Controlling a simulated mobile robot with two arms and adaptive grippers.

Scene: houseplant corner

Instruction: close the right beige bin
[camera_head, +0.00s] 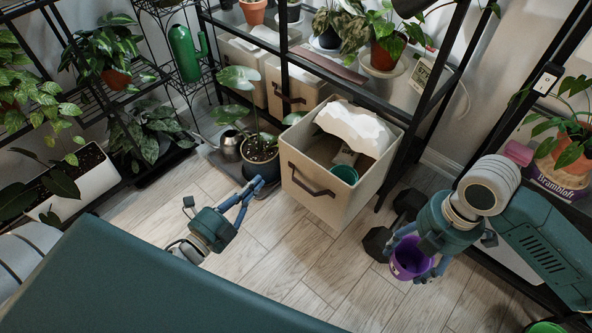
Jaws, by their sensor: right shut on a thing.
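The right beige bin (346,202) stands pulled out from under the black shelf, in the middle of the head view. It is open at the top and has a dark handle on its front. Inside it are a white crumpled-looking piece (357,126) and a green pot (344,174). My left gripper (258,184) is left of the bin, over the floor by a potted plant, with its fingertips together and nothing between them. My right gripper (412,262) is right of the bin, shut on a purple pot (410,257) near the floor.
Two more beige bins (241,69) (290,96) sit under the shelf behind. A black dumbbell (377,243) lies between the open bin and my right gripper. A potted plant (260,157) and a metal watering can (230,146) stand left of the bin. The floor in front is clear.

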